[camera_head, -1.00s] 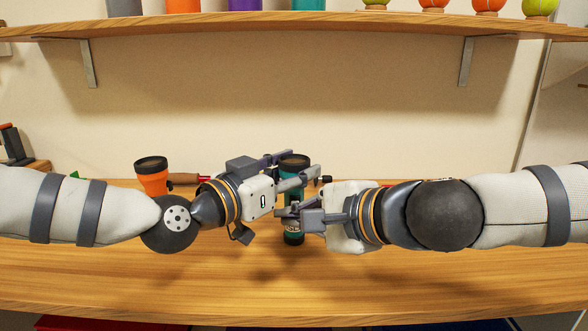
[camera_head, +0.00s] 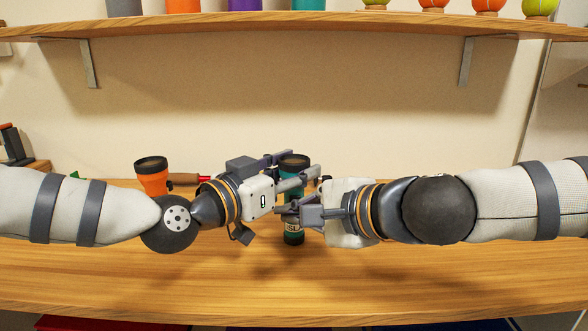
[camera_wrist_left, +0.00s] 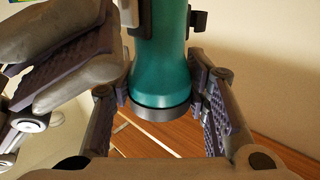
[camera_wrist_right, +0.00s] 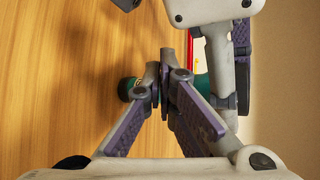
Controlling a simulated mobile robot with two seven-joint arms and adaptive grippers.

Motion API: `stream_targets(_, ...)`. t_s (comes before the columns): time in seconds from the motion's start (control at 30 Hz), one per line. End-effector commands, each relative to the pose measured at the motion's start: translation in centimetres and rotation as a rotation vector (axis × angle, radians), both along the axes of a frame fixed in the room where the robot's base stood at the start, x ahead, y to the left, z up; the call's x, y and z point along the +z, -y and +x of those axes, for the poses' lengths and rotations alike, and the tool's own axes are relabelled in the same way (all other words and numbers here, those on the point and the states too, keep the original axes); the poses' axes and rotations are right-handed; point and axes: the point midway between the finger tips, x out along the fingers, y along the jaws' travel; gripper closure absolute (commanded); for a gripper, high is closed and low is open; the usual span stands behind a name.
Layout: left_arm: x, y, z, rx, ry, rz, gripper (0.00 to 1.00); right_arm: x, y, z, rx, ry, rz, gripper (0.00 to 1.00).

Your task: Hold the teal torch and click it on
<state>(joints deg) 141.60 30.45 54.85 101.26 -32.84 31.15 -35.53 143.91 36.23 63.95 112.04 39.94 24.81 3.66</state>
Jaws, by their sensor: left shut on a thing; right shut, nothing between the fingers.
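The teal torch (camera_head: 293,237) is upright above or on the wooden surface, its wide dark-rimmed head at the top; I cannot tell if its base touches. My left gripper (camera_head: 298,170) is shut on the torch's head, with a finger on each side in the left wrist view, where the teal body (camera_wrist_left: 163,55) shows. My right gripper (camera_head: 284,209) is shut and empty, its fingertips in front of the torch's middle. In the right wrist view its closed tips (camera_wrist_right: 160,78) overlap the torch (camera_wrist_right: 127,88).
An orange torch (camera_head: 151,178) stands at the left. A brown-handled tool (camera_head: 184,179) lies beside it, partly behind my left arm. A shelf (camera_head: 290,25) with colored cups and balls runs above. The front of the wooden surface (camera_head: 200,285) is clear.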

Motion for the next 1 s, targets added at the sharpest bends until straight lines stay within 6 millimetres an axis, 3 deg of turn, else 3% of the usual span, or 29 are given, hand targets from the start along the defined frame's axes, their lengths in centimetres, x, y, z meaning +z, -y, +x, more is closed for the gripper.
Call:
stream_targets(0.63,0.1,0.0,0.0,0.0,0.001,-0.001,0.9,0.0,-0.1,0.6,0.0,0.0,0.0,1.0)
stream_targets(1.0,0.1,0.0,0.0,0.0,0.001,-0.001,0.9,0.0,0.1,-1.0,0.0,0.0,0.0,1.0)
